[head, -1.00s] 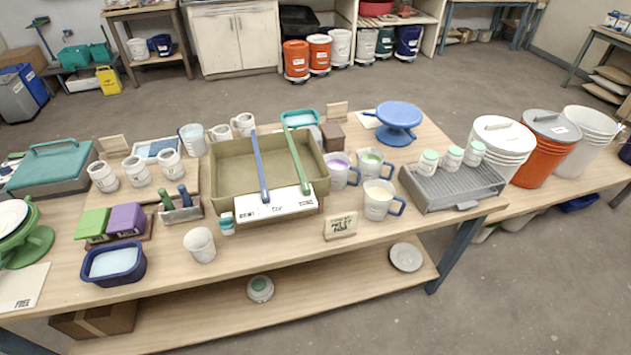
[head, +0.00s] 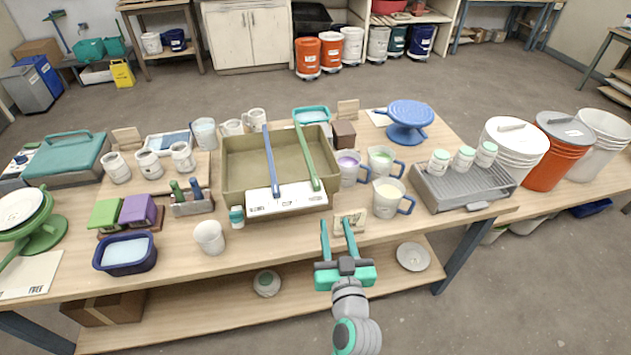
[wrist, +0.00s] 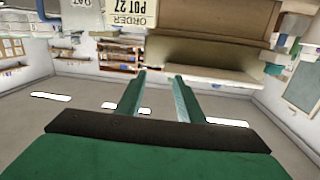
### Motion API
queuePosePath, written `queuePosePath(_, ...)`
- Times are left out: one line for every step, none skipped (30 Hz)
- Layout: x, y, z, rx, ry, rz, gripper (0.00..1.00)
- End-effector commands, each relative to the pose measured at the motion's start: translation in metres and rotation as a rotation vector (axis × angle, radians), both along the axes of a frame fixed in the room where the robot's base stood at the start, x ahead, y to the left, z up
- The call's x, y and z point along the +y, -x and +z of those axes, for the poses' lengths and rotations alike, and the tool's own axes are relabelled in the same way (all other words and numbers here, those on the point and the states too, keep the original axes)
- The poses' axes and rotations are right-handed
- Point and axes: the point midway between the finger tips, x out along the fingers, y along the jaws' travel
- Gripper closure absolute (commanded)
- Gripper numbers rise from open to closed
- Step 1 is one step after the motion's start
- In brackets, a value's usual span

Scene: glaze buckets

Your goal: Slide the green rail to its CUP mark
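The green rail (head: 306,155) lies across the olive tray (head: 229,180), its front end resting on the white marked strip (head: 262,202) at the tray's front edge. The blue rail (head: 271,160) lies left of it, apart from it. The strip carries dark lettering; a word near its middle looks like CUP, between the two rail ends. My gripper (head: 338,228) is in front of the table edge, right of and below the strip, near the order card. Its fingers are apart with nothing between them, as the wrist view also shows (wrist: 158,82). It touches neither rail.
The order card (head: 350,221) stands just beyond my fingertips. Mugs with coloured liquid, one with cream liquid (head: 386,198), stand right of the tray. A small teal-lidded jar (head: 236,216) and a white cup (head: 209,237) stand at the tray's front left.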

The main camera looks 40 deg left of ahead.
Motion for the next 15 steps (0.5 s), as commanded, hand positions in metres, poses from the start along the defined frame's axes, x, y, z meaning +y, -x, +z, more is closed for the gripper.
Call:
queuePosePath(0.01, -0.004, 0.012, -0.02, 0.002, 0.033, 0.66)
queuePosePath(0.015, -0.004, 0.017, -0.03, 0.006, 0.051, 0.66)
queuePosePath(0.021, -0.005, 0.023, -0.04, 0.009, 0.071, 0.66)
queuePosePath(0.025, -0.006, 0.026, -0.045, 0.011, 0.084, 0.66)
queuePosePath(0.028, -0.006, 0.03, -0.052, 0.012, 0.094, 0.66)
queuePosePath(0.031, -0.006, 0.032, -0.056, 0.015, 0.105, 0.66)
queuePosePath(0.033, -0.007, 0.034, -0.06, 0.017, 0.112, 0.66)
queuePosePath(0.035, -0.007, 0.035, -0.062, 0.018, 0.117, 0.66)
queuePosePath(0.037, -0.008, 0.036, -0.064, 0.019, 0.121, 0.66)
queuePosePath(0.039, -0.009, 0.037, -0.064, 0.019, 0.123, 0.66)
queuePosePath(0.04, -0.011, 0.037, -0.065, 0.02, 0.123, 0.66)
queuePosePath(0.043, -0.013, 0.037, -0.065, 0.019, 0.123, 0.66)
queuePosePath(0.046, -0.016, 0.037, -0.065, 0.019, 0.123, 0.66)
queuePosePath(0.049, -0.018, 0.037, -0.065, 0.018, 0.123, 0.66)
queuePosePath(0.054, -0.022, 0.037, -0.066, 0.018, 0.123, 0.66)
